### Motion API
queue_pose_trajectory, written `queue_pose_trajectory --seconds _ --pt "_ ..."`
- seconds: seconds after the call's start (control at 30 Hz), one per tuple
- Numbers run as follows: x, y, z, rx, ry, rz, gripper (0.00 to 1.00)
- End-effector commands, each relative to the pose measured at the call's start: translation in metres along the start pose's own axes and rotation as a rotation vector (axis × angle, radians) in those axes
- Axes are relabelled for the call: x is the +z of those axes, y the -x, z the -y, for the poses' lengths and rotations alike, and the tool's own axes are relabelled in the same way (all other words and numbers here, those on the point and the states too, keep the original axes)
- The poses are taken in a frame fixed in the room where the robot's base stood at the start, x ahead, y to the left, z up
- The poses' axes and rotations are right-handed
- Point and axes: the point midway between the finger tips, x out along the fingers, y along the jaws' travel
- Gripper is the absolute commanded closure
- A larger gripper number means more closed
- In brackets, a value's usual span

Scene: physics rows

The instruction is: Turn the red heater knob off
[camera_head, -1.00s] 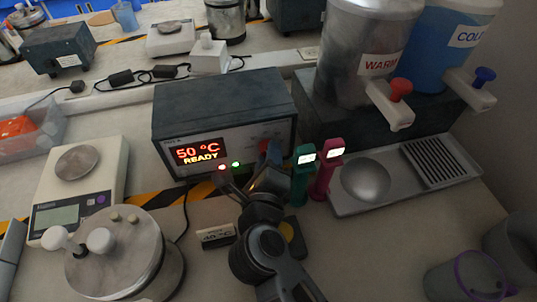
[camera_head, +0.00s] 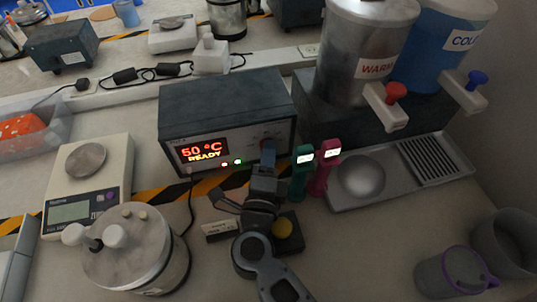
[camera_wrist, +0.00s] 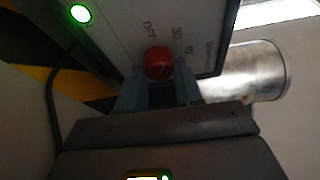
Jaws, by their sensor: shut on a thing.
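The red heater knob (camera_wrist: 158,62) sits on the pale front panel of the heater (camera_wrist: 118,30), with "OFF" and number marks around it in the wrist view. My gripper (camera_wrist: 159,80) is at the knob, its two fingers on either side and shut on it. In the head view the dark heater box (camera_head: 228,98) shows "50 °C READY" on its display, with a red and a green light below. There my gripper (camera_head: 267,158) reaches the right part of the panel and hides most of the knob. The knob's pointer is not clear.
Green and pink handheld devices (camera_head: 302,168) stand close right of my gripper. The warm and cold dispensers and a metal tray (camera_head: 345,203) are farther right. A balance (camera_head: 68,215) and round metal pot (camera_head: 130,245) stand left. A yellow-topped block lies beside my arm.

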Motion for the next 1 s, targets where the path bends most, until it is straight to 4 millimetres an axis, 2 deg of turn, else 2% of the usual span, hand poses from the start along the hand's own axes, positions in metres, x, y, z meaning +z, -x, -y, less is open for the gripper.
queue_pose_trajectory --seconds 0.33,0.37,0.6,1.0 --pt "0.0004 0.0005 -0.0014 0.001 0.003 0.001 0.95" --pt "0.0004 0.0005 -0.0014 0.001 0.003 0.001 0.62" --pt "0.0003 0.0002 -0.0008 0.000 0.003 0.001 0.39" --pt "0.0001 0.0000 -0.0002 0.000 0.002 0.000 0.39"
